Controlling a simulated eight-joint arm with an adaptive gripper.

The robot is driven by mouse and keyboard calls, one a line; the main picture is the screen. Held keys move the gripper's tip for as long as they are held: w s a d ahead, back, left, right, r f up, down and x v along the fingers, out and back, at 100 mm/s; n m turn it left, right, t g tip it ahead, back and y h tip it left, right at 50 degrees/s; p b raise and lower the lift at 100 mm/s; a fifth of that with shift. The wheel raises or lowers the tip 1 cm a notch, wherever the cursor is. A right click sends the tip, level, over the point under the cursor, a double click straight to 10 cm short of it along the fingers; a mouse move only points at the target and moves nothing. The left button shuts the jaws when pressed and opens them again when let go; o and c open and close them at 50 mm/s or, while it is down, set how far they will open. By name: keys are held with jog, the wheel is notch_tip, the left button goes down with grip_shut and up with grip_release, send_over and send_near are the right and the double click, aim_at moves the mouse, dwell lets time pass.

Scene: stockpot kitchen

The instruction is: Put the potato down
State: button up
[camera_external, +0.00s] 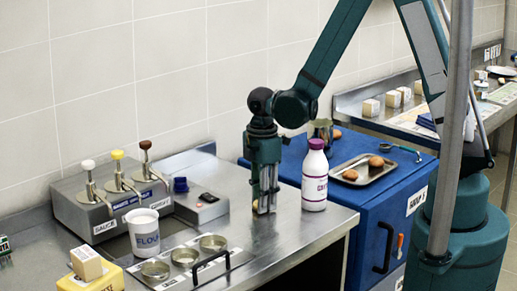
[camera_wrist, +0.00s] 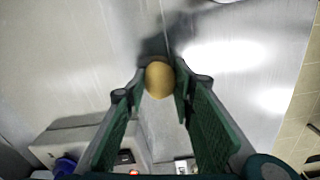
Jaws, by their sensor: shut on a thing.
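The potato (camera_wrist: 158,79) is a round yellow-tan thing between the fingertips in the wrist view. My gripper (camera_wrist: 158,84) is shut on it and points down. In the external view my gripper (camera_external: 265,207) is low over the steel counter (camera_external: 300,232), just left of a white bottle with a purple cap (camera_external: 315,175). The fingers mostly hide the potato there. I cannot tell whether the potato touches the counter.
A scale (camera_external: 201,204) stands left of my gripper, with a sauce pump box (camera_external: 108,205) beyond it. A flour tub (camera_external: 143,231) and a rack of round tins (camera_external: 185,256) stand in front. A tray (camera_external: 375,176) with brown roundish things lies on the blue cabinet.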

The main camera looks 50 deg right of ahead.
jog(key=shift+f, duration=0.15)
jog(key=o, duration=0.9)
jog(key=shift+r+p, duration=0.6)
jog(key=shift+r, duration=5.55)
jog(key=shift+d+r, duration=0.1)
